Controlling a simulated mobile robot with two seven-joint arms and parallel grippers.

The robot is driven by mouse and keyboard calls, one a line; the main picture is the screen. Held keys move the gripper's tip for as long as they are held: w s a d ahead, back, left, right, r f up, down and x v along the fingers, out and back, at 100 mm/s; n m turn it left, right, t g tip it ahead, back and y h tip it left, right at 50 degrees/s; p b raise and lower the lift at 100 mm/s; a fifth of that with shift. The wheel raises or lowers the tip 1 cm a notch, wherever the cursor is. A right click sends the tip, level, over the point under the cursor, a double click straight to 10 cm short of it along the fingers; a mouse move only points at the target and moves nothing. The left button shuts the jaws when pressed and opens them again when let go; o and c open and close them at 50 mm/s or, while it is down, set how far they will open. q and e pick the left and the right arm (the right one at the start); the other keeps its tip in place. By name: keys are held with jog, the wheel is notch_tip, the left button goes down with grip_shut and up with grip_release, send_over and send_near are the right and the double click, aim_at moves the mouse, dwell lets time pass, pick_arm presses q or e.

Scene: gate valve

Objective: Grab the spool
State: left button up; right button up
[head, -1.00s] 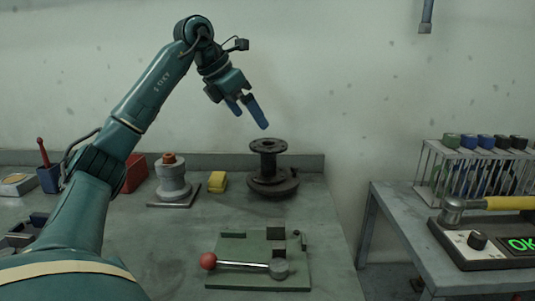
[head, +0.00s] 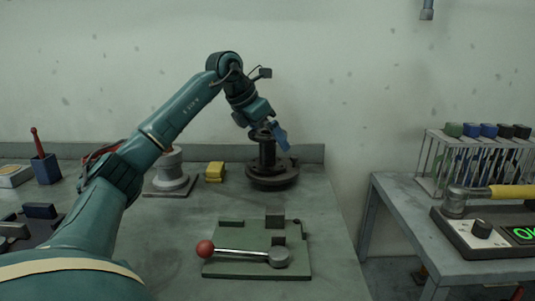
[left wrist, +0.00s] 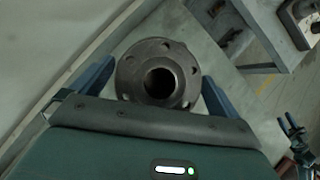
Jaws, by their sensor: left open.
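The dark metal spool (head: 267,155) stands upright on a round dark base (head: 271,178) at the back of the workbench. My left gripper (head: 272,140) is open at the height of the spool's upper end, and one blue finger shows on its right side. In the left wrist view I look down on the spool's round top flange (left wrist: 158,73), with bolt holes and a central bore. The open blue fingers of my left gripper (left wrist: 157,85) lie on either side of the flange, with gaps visible. My right gripper does not clearly show in the head view.
A green fixture plate (head: 235,268) with a red-knobbed lever lies in front. A yellow block (head: 215,171) and a grey pedestal (head: 171,172) stand left of the spool. A side table (head: 395,200) at right bears a tube rack (head: 475,160).

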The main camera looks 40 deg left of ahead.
pick_arm(q)
jog(key=shift+x, duration=1)
jog(key=shift+s, duration=0.1)
jog(key=c, duration=1.6)
jog(key=shift+r, duration=0.25)
jog(key=shift+c, duration=0.7)
